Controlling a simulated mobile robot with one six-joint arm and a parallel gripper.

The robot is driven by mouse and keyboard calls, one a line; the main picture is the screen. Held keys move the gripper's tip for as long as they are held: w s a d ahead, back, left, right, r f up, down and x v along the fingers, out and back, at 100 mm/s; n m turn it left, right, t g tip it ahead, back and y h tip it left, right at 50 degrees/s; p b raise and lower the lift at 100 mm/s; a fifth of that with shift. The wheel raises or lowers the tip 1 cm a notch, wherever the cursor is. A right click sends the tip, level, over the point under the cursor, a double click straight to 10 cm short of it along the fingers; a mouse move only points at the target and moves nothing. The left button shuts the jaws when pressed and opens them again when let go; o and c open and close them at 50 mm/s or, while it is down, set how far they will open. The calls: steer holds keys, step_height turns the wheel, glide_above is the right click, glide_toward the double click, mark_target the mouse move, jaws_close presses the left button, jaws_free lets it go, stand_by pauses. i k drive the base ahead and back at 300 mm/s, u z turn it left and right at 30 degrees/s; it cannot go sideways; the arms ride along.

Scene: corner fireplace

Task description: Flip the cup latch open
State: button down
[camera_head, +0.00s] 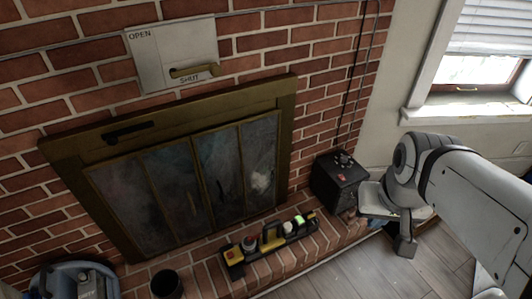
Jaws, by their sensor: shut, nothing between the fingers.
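A pale plate (175,52) is fixed to the brick wall above the fireplace. It reads OPEN at its upper left and SHUT at its lower middle. A brass latch lever (195,70) lies nearly level across the plate's lower right, just above the word SHUT. My arm comes in from the right edge and bends down. My gripper (405,246) is small and dark at its lower end, low on the right, over the floor side of the hearth. It is shut and empty, well away from the plate and lever.
The fireplace has a brass frame (62,160) with a black handle (128,132) and glass doors. On the brick hearth stand a dark cup (166,284), a long tray of small items (234,260) and a black box (340,180). A blue-grey object (75,280) is lower left. A window (475,65) is upper right.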

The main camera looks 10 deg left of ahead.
mark_target(250, 238)
steer(key=u, duration=0.45)
steer(key=i, duration=0.85)
steer(key=u, duration=0.75)
